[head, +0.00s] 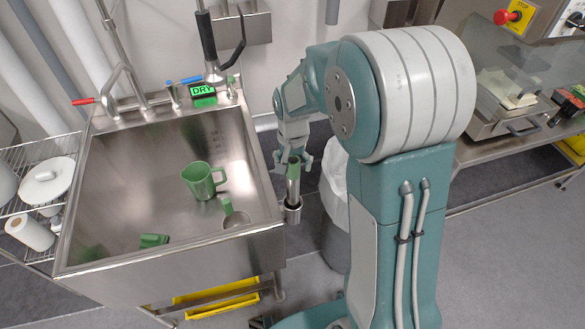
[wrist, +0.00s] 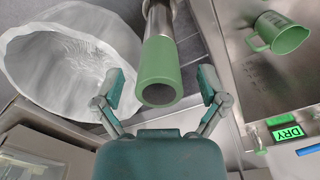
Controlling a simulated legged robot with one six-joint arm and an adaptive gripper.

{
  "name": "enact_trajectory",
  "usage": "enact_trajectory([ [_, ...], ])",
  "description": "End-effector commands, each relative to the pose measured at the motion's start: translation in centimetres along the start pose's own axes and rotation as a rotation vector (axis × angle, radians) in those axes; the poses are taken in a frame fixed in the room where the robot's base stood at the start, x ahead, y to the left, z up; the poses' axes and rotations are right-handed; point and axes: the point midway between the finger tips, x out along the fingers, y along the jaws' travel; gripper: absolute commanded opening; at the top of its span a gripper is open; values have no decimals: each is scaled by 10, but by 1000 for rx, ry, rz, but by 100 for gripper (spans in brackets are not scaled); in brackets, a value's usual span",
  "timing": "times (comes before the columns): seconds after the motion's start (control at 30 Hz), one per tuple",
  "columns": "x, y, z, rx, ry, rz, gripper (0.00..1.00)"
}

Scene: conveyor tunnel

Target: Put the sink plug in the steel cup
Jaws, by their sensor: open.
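A steel tube with a hollow green grip (head: 293,170), which looks like the sink plug, stands upright in the steel cup (head: 292,213) at the sink's right side. In the wrist view the green grip (wrist: 157,72) points toward the camera, its steel part behind it. My gripper (head: 293,160) is above the cup with its fingers on either side of the green grip. In the wrist view my gripper (wrist: 161,88) is open, with a visible gap between each finger and the grip. The inside of the cup and the tube's lower end are hidden.
The steel sink (head: 130,200) holds a green mug (head: 201,182), a green-handled round piece (head: 236,218) and a small green block (head: 153,240). A lined bin (wrist: 65,65) stands beside the cup. A green DRY sign (head: 203,90) is at the sink's back.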

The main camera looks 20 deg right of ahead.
Motion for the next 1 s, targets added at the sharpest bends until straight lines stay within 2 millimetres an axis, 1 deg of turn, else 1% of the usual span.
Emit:
enact_trajectory([
  [0.03, -12, 0, -1, 0, 6, -3, 92],
  [0.2, -48, -1, -1, 0, 5, -2, 92],
  [0.3, -68, -1, -1, 0, 4, -2, 92],
  [0.43, -86, -1, -1, 0, 2, -1, 92],
  [0.6, -96, -1, 0, 0, 0, 1, 92],
  [1.0, -96, -1, 0, 0, 0, 1, 92],
])
